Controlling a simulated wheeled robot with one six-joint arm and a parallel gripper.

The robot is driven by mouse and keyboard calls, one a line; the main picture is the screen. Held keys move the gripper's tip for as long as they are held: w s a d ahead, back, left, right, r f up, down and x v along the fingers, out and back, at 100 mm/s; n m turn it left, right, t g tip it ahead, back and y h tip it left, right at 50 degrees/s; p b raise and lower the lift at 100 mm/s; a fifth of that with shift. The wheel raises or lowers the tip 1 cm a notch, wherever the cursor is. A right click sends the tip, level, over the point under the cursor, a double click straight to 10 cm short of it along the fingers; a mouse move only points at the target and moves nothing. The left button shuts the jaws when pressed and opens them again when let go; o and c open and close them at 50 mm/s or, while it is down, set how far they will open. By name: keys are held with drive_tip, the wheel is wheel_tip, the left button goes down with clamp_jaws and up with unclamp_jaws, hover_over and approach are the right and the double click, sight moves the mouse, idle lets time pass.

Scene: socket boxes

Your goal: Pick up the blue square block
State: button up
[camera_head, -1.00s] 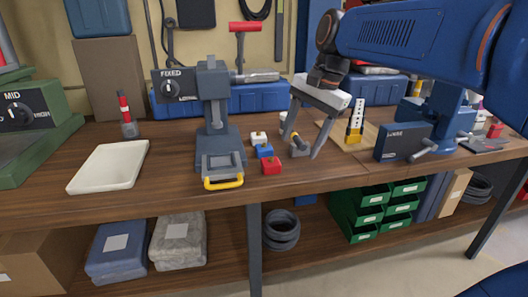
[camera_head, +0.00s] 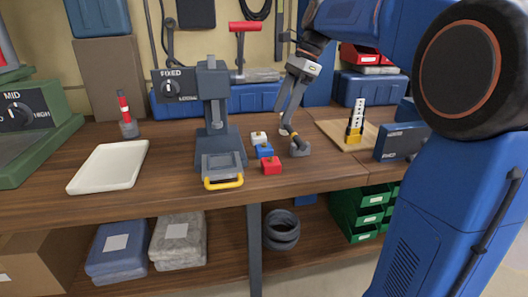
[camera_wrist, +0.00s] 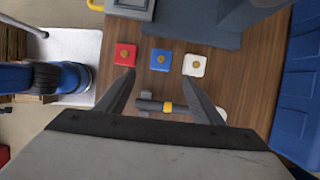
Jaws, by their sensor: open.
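The blue square block (camera_head: 264,150) stands on the wooden bench between a white block (camera_head: 258,137) and a red block (camera_head: 271,166). In the wrist view the blue block (camera_wrist: 160,60) shows a round gold spot on top, with the red block (camera_wrist: 125,54) on its left and the white block (camera_wrist: 194,65) on its right. My gripper (camera_head: 285,125) is above the bench, to the right of the row. In the wrist view my gripper (camera_wrist: 158,76) is open and empty, its fingertips pointing toward the row, with the blue block in line with the gap.
A grey hammer-like tool with a yellow band (camera_wrist: 167,106) lies below the fingers, beside the blocks. A grey machine marked FIXED (camera_head: 220,135) stands left of the row. A white tray (camera_head: 108,167) lies farther left. A wooden board (camera_head: 335,137) is at right.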

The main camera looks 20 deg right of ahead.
sight(264, 144)
drive_tip(key=x, duration=0.7)
drive_tip(key=shift+a+f, duration=0.15)
drive_tip(key=shift+f, duration=0.25)
drive_tip(key=shift+a+x, duration=0.2)
drive_tip(key=shift+x, duration=1.1)
drive_tip(key=shift+a+x, duration=0.2)
drive_tip(key=shift+x, duration=1.05)
drive_tip(key=shift+w+r, duration=0.1)
drive_tip(key=shift+r, duration=0.05)
drive_tip(key=c, duration=1.2)
drive_tip(key=shift+r, duration=0.1)
